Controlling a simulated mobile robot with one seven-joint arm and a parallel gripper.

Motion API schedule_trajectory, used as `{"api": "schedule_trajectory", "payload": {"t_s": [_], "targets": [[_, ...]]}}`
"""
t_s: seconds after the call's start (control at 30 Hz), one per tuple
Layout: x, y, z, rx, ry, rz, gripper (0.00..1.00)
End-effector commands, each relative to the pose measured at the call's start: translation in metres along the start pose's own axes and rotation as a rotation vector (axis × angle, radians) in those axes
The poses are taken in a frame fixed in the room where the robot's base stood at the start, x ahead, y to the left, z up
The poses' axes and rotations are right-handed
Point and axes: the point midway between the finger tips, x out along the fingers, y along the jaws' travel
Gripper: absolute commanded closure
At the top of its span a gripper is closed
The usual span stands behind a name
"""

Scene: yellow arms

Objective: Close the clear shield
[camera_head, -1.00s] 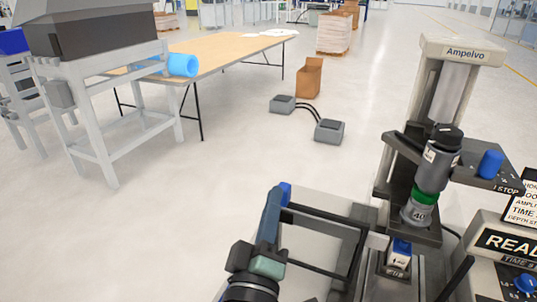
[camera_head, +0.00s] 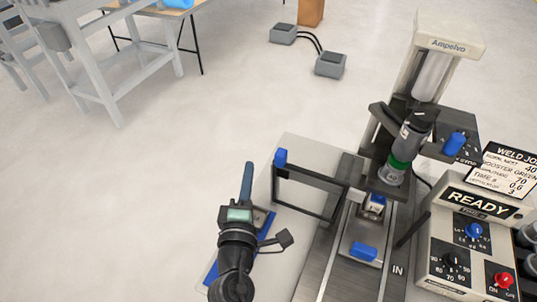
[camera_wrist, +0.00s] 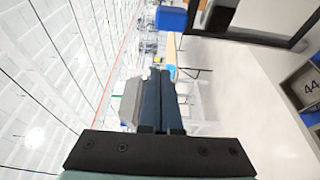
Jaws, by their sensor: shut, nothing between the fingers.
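The clear shield (camera_head: 305,192) is a see-through panel in a dark frame at the press. It stands swung out to the left of the press column, with its right end by the nest. A blue knob (camera_head: 281,157) sits at its outer left corner. My gripper (camera_head: 249,167) is shut and empty, just left of the knob and apart from it. In the wrist view the blue fingers (camera_wrist: 162,72) are together, with the blue knob (camera_wrist: 171,18) and the dark frame (camera_wrist: 258,14) above and to the right.
The press (camera_head: 445,50) has a dark horn above a small blue-and-white part (camera_head: 375,204). A blue block (camera_head: 363,251) lies on the slide in front. A control box (camera_head: 478,222) reading READY stands at right. Open floor lies to the left.

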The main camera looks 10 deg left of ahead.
Motion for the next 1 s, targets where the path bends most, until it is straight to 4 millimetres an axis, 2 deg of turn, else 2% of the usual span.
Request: {"api": "schedule_trajectory", "payload": {"t_s": [0.1, 0.33, 0.4, 0.6, 1.0], "targets": [[0.024, 0.002, 0.001, 0.000, -0.002, 0.001, 1.00], [0.060, 0.002, 0.002, 0.002, -0.002, 0.000, 1.00], [0.052, 0.003, 0.017, 0.001, -0.005, -0.003, 1.00], [0.045, 0.002, 0.035, 0.002, -0.002, -0.001, 1.00], [0.044, 0.000, 0.038, 0.002, 0.000, 0.000, 1.00]]}}
